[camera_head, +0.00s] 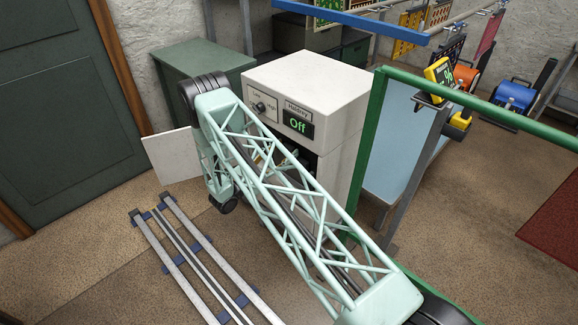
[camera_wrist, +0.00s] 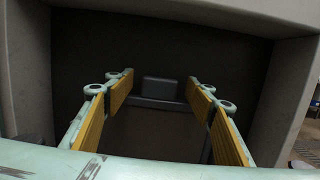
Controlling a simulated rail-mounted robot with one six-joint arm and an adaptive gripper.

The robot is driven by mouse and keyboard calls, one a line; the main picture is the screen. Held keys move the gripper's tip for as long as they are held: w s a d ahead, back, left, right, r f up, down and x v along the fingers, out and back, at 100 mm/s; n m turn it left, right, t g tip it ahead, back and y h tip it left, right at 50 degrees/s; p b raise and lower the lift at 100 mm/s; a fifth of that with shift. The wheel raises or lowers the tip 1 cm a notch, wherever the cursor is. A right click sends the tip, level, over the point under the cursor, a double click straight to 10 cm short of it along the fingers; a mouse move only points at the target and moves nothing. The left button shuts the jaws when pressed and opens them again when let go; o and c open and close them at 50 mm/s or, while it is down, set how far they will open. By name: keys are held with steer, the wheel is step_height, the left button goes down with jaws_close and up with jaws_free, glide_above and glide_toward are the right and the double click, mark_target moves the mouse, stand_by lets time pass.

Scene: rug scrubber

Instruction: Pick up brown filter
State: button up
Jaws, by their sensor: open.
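My gripper (camera_wrist: 161,82) is open in the wrist view, its two yellow-padded fingers spread apart with nothing clamped between them. It reaches into a dark, box-like opening. A small dark grey block (camera_wrist: 161,90) on a grey bar shows between the fingertips, with a dull brownish flat surface (camera_wrist: 152,130) below it. I cannot tell whether this surface is the brown filter, and no other brown filter is clear. In the head view, a pale cabinet (camera_head: 318,80) has a display reading "Off".
The opening's grey side walls (camera_wrist: 292,85) stand close around the gripper. A white panel (camera_head: 172,155) stands at the cabinet's left. A green rail (camera_head: 480,107) runs to the right of the cabinet. Metal rails (camera_head: 205,265) lie on the floor.

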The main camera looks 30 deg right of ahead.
mark_target(286, 143)
steer(key=shift+w+d+r, duration=0.1)
steer(key=shift+w+d, duration=0.05)
steer(key=shift+d, duration=0.3)
steer(key=shift+c, duration=0.5)
steer(key=c, duration=1.1)
steer(key=shift+r, duration=0.15)
steer(key=shift+c, duration=0.2)
steer(key=shift+r+p, duration=0.45)
steer(key=shift+r, duration=0.85)
steer(key=s+a+r+p, duration=0.1)
steer(key=s+a, duration=0.1)
steer(key=a, duration=0.5)
steer(key=s+a+r+p, duration=0.1)
steer(key=s+a, duration=0.2)
steer(key=a, duration=0.5)
steer(key=shift+a, duration=0.15)
